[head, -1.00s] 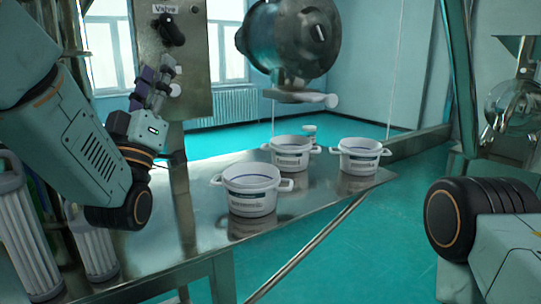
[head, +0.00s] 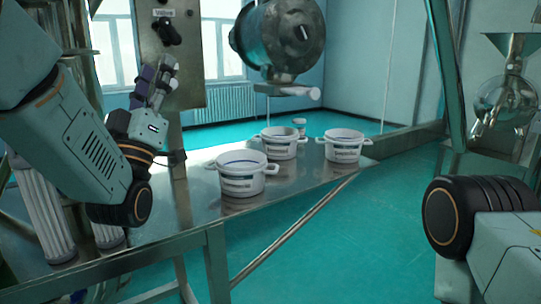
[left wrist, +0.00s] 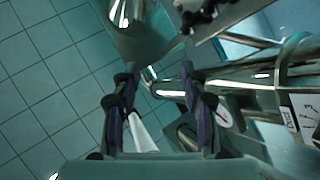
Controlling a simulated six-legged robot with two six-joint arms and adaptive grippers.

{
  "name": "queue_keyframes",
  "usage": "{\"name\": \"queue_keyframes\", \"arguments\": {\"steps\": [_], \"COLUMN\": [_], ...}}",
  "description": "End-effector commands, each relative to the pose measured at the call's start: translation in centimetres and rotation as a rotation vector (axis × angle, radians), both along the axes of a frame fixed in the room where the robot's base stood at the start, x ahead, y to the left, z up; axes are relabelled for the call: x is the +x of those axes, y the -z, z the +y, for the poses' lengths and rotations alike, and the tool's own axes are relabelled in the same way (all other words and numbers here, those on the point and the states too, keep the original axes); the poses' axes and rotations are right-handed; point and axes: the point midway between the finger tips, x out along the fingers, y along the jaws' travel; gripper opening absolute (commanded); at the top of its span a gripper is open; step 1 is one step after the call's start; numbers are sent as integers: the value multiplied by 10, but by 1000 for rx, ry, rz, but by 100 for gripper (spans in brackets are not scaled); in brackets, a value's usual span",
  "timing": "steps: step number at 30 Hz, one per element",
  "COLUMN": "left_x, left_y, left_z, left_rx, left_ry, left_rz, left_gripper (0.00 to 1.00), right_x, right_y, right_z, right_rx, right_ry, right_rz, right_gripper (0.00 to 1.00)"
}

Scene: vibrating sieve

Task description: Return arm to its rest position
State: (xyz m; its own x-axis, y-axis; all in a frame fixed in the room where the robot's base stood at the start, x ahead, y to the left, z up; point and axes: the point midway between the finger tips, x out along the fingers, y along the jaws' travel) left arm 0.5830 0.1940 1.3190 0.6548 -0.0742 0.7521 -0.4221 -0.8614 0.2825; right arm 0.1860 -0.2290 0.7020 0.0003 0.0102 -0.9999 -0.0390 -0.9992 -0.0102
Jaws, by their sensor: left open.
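My left gripper (head: 160,80) is raised at the left of the head view, fingers pointing up. It appears in front of the lower part of the grey panel (head: 190,75) with a black knob (head: 169,32) under a "Valve" label. In the left wrist view, my left gripper (left wrist: 160,108) is open with its purple-grey fingers apart, and nothing is held between them. My left arm is bent at the left of the head view. My right arm's dark joint shows at the lower right, but its gripper is out of view.
A metal table (head: 190,235) carries white two-handled buckets (head: 240,183) and a small white jar (head: 299,123). A large metal drum (head: 282,38) hangs above. A steel funnel vessel (head: 505,98) is at right. Teal floor lies open right of the table.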

Motion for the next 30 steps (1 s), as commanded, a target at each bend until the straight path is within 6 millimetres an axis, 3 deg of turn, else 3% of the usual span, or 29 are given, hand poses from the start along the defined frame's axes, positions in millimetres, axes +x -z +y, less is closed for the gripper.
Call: {"name": "queue_keyframes", "arguments": {"steps": [4,8,11,14,17,23,26,30], "left_x": [10,24,33,40,42,21,-2,-48], "left_y": [8,31,55,92,138,260,321,400], "left_z": [2,3,5,8,11,18,21,24], "left_rx": [33,81,122,170,218,334,391,462], "left_ry": [-38,-85,-118,-148,-168,-184,-176,-147], "left_rz": [47,166,274,409,558,918,1097,1336], "left_gripper": [44,44,44,44,44,44,44,44], "right_x": [0,0,0,0,0,0,0,0], "right_y": [0,0,0,0,1,2,3,4], "right_z": [0,0,0,0,0,0,0,0], "right_rx": [0,0,0,0,0,0,0,0], "right_ry": [0,0,0,0,0,0,0,0], "right_rz": [1,1,1,0,0,1,1,1], "right_gripper": [40,40,40,40,40,40,40,40]}}
